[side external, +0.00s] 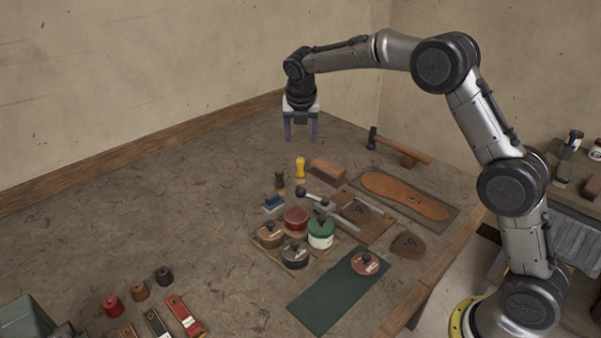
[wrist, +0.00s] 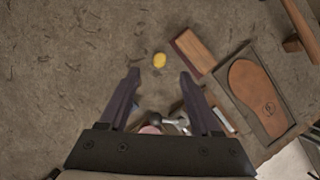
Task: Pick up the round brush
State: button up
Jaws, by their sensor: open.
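No thing is plainly a round brush, and I cannot tell which one it is. Round, knobbed pieces stand in a shallow tray: a brown one (side external: 270,237), a dark one (side external: 295,255) and a green-and-white one (side external: 321,238). Another reddish-brown knobbed disc (side external: 365,264) lies on the green mat. My gripper (side external: 300,138) is open and empty, pointing down high above the table. In the wrist view, the yellow top (wrist: 159,60) shows just beyond my fingertips (wrist: 159,77).
A brown block (side external: 328,169) and a sole in a tray (side external: 405,196) lie to the right, with a hammer (side external: 400,150) behind. A red round piece (side external: 296,217) and metal tools crowd the middle. The table's left part (side external: 130,220) is clear.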

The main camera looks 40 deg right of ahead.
aim_at(301, 168)
jog(key=x, duration=1.4)
jog(key=shift+s+a+f, duration=0.2)
jog(key=shift+f, duration=0.3)
jog(key=shift+c, duration=0.3)
grip_shut()
